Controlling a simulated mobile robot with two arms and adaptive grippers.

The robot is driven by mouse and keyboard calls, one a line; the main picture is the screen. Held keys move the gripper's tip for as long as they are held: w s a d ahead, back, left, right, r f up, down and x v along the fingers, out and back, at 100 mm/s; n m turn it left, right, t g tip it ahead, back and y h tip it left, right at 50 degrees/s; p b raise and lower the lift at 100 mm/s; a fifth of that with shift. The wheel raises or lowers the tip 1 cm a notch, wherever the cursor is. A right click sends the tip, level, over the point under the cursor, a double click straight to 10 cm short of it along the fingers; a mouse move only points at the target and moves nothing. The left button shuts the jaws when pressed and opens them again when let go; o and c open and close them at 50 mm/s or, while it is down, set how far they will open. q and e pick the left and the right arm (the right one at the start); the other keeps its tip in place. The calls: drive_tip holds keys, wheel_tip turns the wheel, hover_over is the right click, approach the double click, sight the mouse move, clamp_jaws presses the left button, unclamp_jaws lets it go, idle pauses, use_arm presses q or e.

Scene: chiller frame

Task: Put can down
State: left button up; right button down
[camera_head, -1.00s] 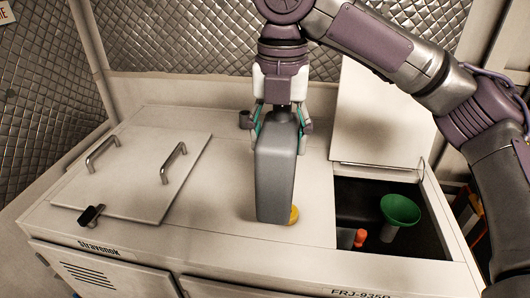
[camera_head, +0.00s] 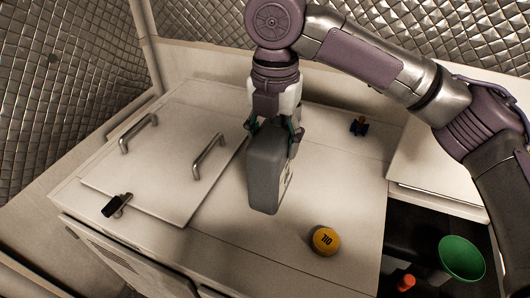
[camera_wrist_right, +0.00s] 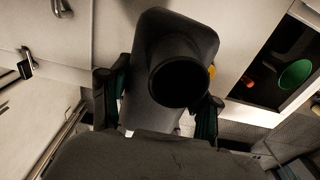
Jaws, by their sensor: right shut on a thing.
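The grey can (camera_head: 266,178) is upright with a slight tilt in the head view, over the middle of the white chiller top (camera_head: 330,185). My right gripper (camera_head: 273,133) is shut on its upper end from above. I cannot tell whether the can's base touches the top. In the right wrist view the can (camera_wrist_right: 150,45) shows its round dark mouth between the fingers of my right gripper (camera_wrist_right: 160,108). My left gripper is in neither view.
A yellow round piece (camera_head: 326,240) lies right of the can. A lid with two handles (camera_head: 165,160) is at left, with a black latch (camera_head: 117,205). At right is an open bay with a green funnel (camera_head: 461,259) and an orange item (camera_head: 405,283). A small dark fitting (camera_head: 359,126) stands behind.

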drive_tip(key=shift+a+f+p, duration=0.3)
drive_tip(key=shift+a+f, duration=0.35)
drive_tip(key=shift+a, duration=0.2)
wheel_tip(320, 180, down, 4)
drive_tip(key=shift+r+p, duration=0.15)
drive_tip(key=shift+p, duration=0.45)
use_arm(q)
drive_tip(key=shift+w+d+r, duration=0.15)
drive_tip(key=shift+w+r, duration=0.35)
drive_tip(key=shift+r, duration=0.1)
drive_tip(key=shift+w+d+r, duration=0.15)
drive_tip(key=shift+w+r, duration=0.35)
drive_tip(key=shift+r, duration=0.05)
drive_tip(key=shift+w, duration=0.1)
use_arm(e)
drive_tip(key=shift+c, duration=1.2)
unclamp_jaws()
